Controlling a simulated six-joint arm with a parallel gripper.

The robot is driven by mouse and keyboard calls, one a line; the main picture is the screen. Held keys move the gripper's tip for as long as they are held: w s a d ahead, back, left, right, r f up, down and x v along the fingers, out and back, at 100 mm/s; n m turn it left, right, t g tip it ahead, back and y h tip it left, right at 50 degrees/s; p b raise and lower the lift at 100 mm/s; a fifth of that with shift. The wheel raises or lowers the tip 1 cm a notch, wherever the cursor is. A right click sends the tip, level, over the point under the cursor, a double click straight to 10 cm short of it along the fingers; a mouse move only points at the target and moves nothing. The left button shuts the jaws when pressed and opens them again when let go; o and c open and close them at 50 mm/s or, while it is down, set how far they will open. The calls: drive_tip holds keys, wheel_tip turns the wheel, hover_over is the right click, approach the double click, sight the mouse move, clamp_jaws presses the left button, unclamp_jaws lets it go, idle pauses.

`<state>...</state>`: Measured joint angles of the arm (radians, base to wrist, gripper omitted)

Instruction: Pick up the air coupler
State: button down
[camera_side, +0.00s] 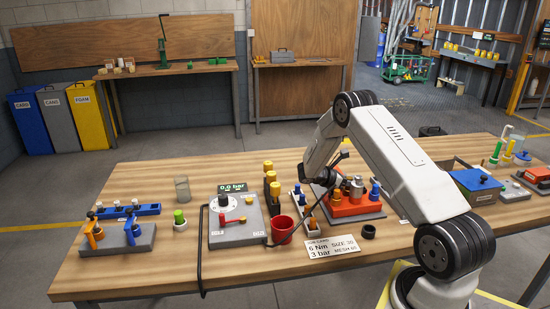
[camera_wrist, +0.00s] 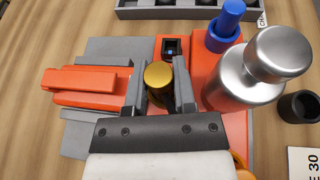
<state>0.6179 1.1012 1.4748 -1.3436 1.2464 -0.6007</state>
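My gripper (camera_side: 334,180) is low over the red-orange fixture (camera_side: 352,207) right of the table's middle, and my arm hides part of it. In the wrist view a round, brass-coloured piece with a dark body (camera_wrist: 158,75), possibly the air coupler, lies between the two fingers of my gripper (camera_wrist: 160,88). The left finger is close against it; a dark area separates it from the right finger. I cannot tell whether the fingers press on it.
In the wrist view a silver bottle (camera_wrist: 245,85) and a blue-capped piece (camera_wrist: 226,22) stand close right of the fingers. An orange clamp (camera_wrist: 85,85) lies left.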

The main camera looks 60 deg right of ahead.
sight(349, 178)
drive_tip(key=shift+r, duration=0.1)
drive_tip(key=shift+r, duration=4.95)
